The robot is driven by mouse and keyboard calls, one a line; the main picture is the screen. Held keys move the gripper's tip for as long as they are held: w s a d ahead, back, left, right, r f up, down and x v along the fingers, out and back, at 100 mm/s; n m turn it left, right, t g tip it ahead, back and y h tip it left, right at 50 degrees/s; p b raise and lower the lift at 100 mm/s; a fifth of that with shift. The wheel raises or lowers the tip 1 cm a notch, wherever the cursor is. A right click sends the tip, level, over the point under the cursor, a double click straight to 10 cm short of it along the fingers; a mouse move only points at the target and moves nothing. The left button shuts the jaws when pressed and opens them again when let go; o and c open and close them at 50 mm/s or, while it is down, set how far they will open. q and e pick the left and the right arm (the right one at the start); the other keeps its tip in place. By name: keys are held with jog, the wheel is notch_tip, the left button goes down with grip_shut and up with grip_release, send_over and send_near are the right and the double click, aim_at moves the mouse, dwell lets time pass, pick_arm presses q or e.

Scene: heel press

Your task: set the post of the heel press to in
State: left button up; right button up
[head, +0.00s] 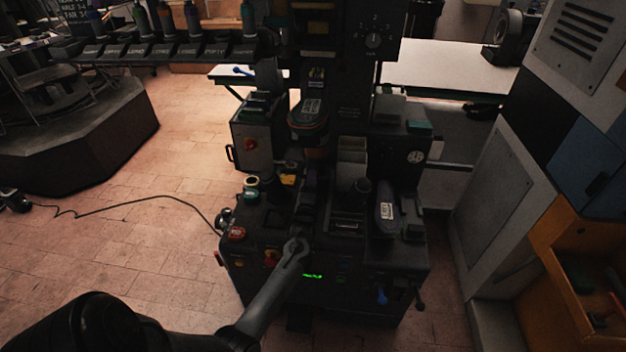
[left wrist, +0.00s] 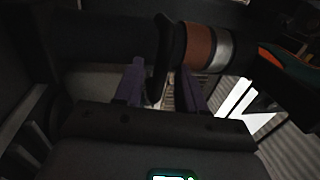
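The heel press is the dark machine (head: 345,250) in the middle of the head view, with a green display, knobs and several fixtures. Which part is its post I cannot tell. My left arm comes in from the lower left and reaches over its front. My left gripper (head: 307,195) is dark and hard to make out there. In the left wrist view its two purple fingers (left wrist: 161,88) stand apart. A dark curved piece (left wrist: 161,55) shows between or just beyond them; contact is unclear. Beyond is a dark cylinder with brown and silver bands (left wrist: 207,48). My right gripper is not in view.
A rack of bottles (head: 165,45) stands at the upper left. A grey cabinet (head: 505,190) and an orange bin (head: 575,270) stand at the right. A cable (head: 120,205) lies on the tiled floor. The floor left of the machine is mostly clear.

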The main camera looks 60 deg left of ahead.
aim_at(314, 163)
pick_arm(q)
jog(key=shift+x, duration=1.05)
jog(key=shift+c, duration=0.3)
grip_shut()
